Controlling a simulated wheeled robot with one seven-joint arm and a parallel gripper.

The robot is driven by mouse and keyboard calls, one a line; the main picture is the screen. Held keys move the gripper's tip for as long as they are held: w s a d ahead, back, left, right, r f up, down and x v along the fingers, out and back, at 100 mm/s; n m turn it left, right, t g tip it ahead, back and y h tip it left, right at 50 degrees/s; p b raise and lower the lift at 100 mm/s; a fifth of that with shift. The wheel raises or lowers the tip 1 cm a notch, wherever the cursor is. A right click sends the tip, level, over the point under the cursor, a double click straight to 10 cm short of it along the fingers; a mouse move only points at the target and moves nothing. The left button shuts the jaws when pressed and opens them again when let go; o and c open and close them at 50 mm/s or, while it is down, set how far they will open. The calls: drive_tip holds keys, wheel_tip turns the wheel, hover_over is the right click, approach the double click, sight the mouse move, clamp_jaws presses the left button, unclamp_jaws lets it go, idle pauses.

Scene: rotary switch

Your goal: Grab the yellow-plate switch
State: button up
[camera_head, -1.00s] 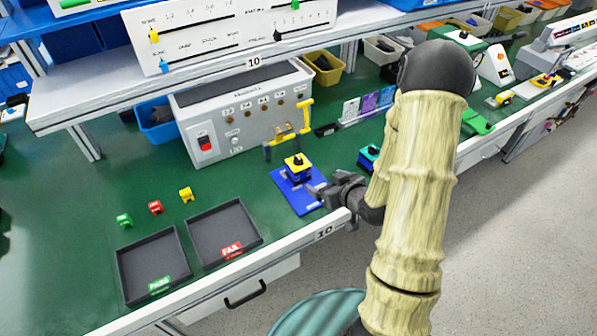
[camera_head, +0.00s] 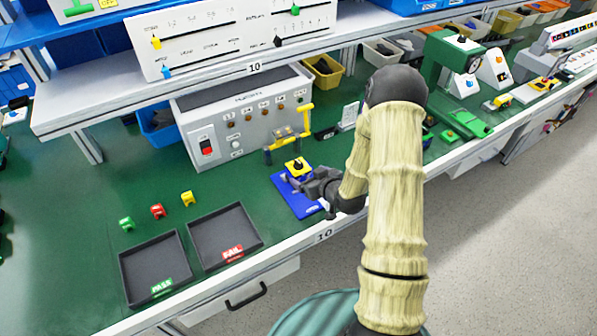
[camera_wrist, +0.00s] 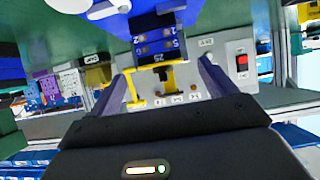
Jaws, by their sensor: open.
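The yellow-plate switch (camera_head: 297,166), with a black knob on top and a dark blue body, stands on a blue base plate (camera_head: 303,206) near the table's front edge. In the wrist view, which is upside down, the switch (camera_wrist: 158,42) shows its terminal side and knob. My gripper (camera_head: 308,181) is beside the switch, on its front right in the head view. In the wrist view the fingers of my gripper (camera_wrist: 166,76) are spread, with the switch's knob end between them in the picture. I cannot tell whether they touch it.
A grey test box (camera_head: 245,118) with a yellow toggle clamp (camera_head: 290,135) stands behind the switch. Two dark trays, PASS (camera_head: 128,283) and FAIL (camera_head: 197,245), lie to the left. Green, red and yellow small parts (camera_head: 157,211) lie behind them. Green table between is clear.

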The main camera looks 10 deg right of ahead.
sight(302, 171)
drive_tip(key=shift+x, duration=1.4)
drive_tip(key=shift+w, duration=0.1)
drive_tip(key=shift+w+a+p, duration=0.1)
drive_tip(key=shift+w+p, duration=0.2)
drive_tip(key=shift+p, duration=0.1)
drive_tip(key=shift+p+x, duration=0.65)
drive_tip(key=shift+x, duration=1.6)
drive_tip(key=c, duration=1.2)
